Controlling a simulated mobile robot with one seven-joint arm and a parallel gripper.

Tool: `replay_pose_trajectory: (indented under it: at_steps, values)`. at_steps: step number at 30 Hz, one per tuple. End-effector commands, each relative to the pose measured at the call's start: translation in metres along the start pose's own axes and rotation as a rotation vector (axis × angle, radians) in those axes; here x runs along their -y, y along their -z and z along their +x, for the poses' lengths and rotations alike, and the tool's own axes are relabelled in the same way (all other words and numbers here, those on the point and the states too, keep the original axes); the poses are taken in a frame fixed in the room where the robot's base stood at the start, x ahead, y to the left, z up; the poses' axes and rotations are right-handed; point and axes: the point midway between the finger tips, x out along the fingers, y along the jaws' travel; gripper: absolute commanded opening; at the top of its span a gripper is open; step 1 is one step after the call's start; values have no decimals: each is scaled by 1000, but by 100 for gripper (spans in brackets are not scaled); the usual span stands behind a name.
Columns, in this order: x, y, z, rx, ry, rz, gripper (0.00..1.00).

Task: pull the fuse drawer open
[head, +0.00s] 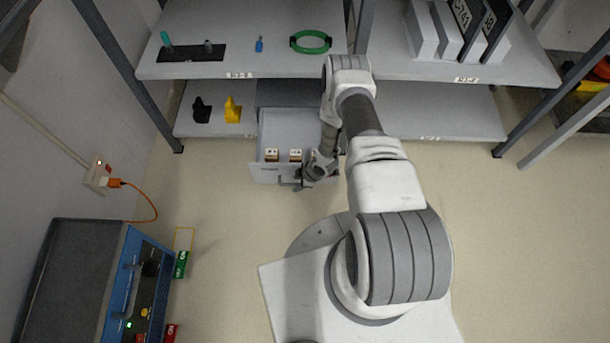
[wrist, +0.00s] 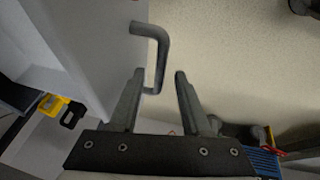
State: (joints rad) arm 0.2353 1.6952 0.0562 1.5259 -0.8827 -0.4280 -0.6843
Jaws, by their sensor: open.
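The fuse drawer (head: 266,174) stands pulled out from under the lower shelf in the head view, its inside exposed with small fuse blocks (head: 295,155) near the front. Its pale front (wrist: 95,45) fills the upper left of the wrist view. The grey bar handle (wrist: 163,52) sticks out from that front. My gripper (wrist: 159,74) is open, with one finger on each side of the handle's lower end; I cannot tell whether either finger touches it. In the head view my gripper (head: 302,178) is at the drawer front, and my arm hides the drawer's right part.
A black clip (head: 201,110) and a yellow one (head: 233,110) sit on the lower shelf left of the drawer. A green ring (head: 311,42) lies on the shelf above. A blue device (head: 148,290) stands at lower left. The floor before the drawer is clear.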

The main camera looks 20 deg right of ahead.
Motion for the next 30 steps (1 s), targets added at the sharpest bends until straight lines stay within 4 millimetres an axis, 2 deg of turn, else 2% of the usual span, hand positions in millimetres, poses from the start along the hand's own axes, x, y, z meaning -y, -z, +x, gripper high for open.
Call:
replay_pose_trajectory:
  at_steps: [12,18,24,30]
  values:
    - [-2,2,-99,1,-2,1,47]
    - [-2,1,-141,2,-3,2,47]
    - [-1,0,-163,1,-1,1,47]
    - [0,0,-168,0,-1,0,47]
